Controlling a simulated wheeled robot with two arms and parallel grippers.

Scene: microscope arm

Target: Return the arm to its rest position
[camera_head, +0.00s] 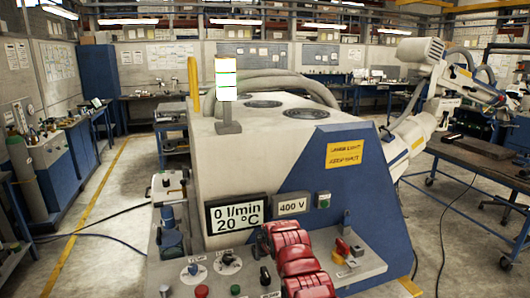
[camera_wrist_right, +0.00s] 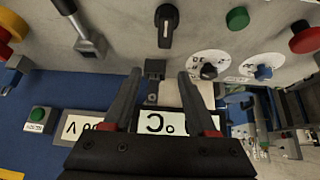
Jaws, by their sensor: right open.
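A large white and blue machine (camera_head: 270,135) stands ahead with a control panel (camera_head: 350,270) at its front. A white jointed arm (camera_head: 420,110) rises behind its right side and reaches toward a dark table. My right gripper (camera_head: 259,263) is low over the panel, open, with its red body at the right. In the right wrist view the open fingers (camera_wrist_right: 157,78) point at a small black control (camera_wrist_right: 154,69), which shows between their tips; I cannot tell if they touch it. A black rotary switch (camera_wrist_right: 168,25) lies beyond. My left gripper is not in view.
The panel also holds a dial with a blue knob (camera_head: 193,268), a red button (camera_head: 201,291), a green button (camera_head: 235,290) and a red and yellow switch (camera_head: 342,249). A display (camera_head: 236,214) reads 0 l/min, 20 °C. A dark table (camera_head: 480,160) stands at right.

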